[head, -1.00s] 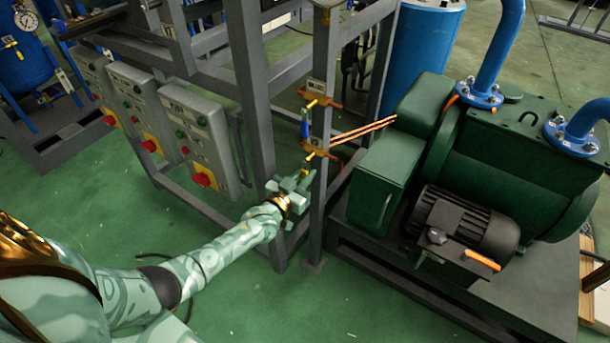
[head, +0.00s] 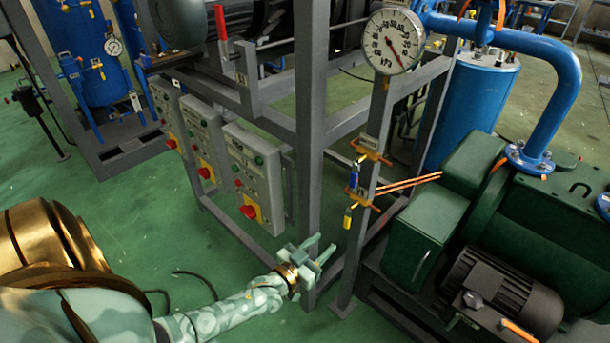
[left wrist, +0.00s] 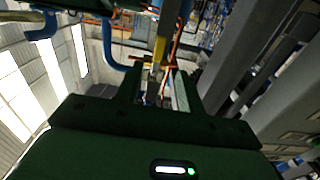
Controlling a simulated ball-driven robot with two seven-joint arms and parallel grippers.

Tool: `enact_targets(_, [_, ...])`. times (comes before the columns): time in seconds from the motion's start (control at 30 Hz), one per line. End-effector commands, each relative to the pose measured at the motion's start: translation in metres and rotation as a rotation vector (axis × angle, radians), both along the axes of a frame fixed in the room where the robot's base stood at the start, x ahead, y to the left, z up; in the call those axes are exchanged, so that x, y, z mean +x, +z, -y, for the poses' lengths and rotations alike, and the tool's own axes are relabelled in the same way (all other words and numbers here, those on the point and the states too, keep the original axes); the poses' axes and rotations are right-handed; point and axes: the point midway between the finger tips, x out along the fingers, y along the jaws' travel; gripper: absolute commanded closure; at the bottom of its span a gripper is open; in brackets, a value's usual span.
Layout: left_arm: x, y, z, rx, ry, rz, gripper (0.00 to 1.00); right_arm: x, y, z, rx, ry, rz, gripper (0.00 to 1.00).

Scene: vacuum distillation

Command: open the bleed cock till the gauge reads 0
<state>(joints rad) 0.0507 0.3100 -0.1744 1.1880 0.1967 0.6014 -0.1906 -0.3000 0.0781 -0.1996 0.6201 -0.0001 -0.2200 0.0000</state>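The round white pressure gauge (head: 394,41), marked kPa, is at the top of the head view; its needle points to the lower right, and the exact reading is too small to tell. Below it on the grey post are small brass cocks. The lower cock's yellow handle (head: 348,216) hangs down; a blue handle (head: 353,176) is above it. Which one is the bleed cock, I cannot tell. My left gripper (head: 323,246) is open and empty, apart from the lower handle, to its lower left. In the left wrist view, a yellow handle (left wrist: 160,48) shows beyond the open fingers. My right gripper is not in view.
Grey frame posts (head: 311,120) stand close beside my left gripper. Control boxes (head: 254,175) with red knobs are to the left. A green pump (head: 430,225) and its dark motor (head: 495,290) stand to the right.

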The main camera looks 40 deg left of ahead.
Motion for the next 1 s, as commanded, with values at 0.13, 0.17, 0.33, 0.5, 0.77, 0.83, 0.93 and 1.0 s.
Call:
enact_targets(0.13, [-0.031,0.002,-0.002,0.0,0.001,0.001,0.62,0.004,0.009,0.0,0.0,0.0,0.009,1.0])
enact_targets(0.17, [-0.035,0.002,-0.002,0.0,0.001,0.0,0.62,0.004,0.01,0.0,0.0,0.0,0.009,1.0])
enact_targets(0.33, [-0.05,0.0,-0.002,0.001,0.001,0.0,0.62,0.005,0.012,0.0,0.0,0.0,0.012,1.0])
enact_targets(0.5, [-0.052,-0.001,-0.002,0.001,0.0,0.0,0.62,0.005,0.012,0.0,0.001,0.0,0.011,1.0])
enact_targets(0.77, [-0.051,-0.001,-0.002,0.0,0.001,0.0,0.62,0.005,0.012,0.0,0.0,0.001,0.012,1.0])
enact_targets(0.83, [-0.051,-0.001,-0.002,0.0,0.001,0.0,0.62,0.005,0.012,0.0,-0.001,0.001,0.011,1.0])
enact_targets(0.93, [-0.051,-0.001,-0.002,-0.003,0.0,-0.002,0.62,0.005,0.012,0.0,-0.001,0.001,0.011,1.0])
enact_targets(1.0, [-0.051,-0.007,-0.001,0.005,-0.006,-0.034,0.62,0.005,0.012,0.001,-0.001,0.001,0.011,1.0])
